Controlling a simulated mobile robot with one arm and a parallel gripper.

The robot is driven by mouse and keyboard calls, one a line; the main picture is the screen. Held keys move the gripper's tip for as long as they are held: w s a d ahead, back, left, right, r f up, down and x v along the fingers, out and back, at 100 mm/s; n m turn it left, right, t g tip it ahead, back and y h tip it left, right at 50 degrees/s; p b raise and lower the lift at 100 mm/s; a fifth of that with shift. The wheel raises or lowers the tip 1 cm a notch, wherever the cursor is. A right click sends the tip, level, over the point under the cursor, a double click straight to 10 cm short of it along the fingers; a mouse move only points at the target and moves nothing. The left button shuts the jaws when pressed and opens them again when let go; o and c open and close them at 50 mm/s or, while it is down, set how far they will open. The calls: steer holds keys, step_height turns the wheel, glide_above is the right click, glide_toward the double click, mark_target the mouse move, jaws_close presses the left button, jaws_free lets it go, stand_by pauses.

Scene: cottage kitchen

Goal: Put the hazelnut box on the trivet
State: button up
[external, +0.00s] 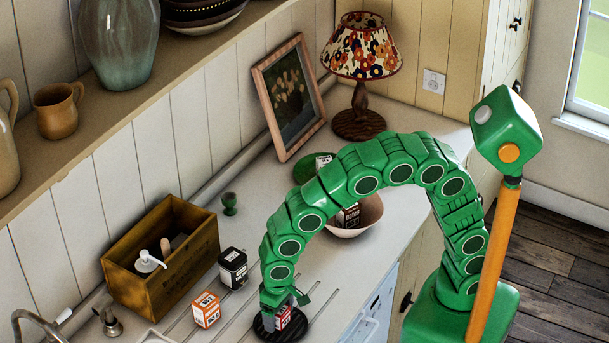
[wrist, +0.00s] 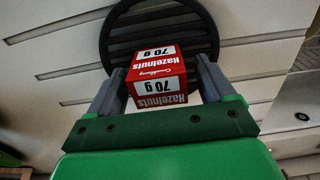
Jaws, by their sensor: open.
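The red and white hazelnut box (wrist: 158,77) sits between the two fingers of my gripper (wrist: 160,83) in the wrist view. The fingers are open, with a small gap showing at the right side of the box. The round, dark slatted trivet (wrist: 203,40) is behind and under the box in that view. In the external view the box (external: 283,317) appears to stand on the trivet (external: 291,334), with my gripper (external: 284,304) lowered around it. The fingers partly hide the box, and its contact with the trivet is not clear.
An orange-white box (external: 206,310) and a black canister (external: 233,268) stand left of the trivet. A wooden crate (external: 140,284) is further left. A pale bowl (external: 358,225) holding a box and a green dish (external: 304,170) stand behind under my arm.

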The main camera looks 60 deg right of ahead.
step_height(320, 180, up, 12)
stand_by(0.6)
steer(key=shift+d+r, duration=0.1)
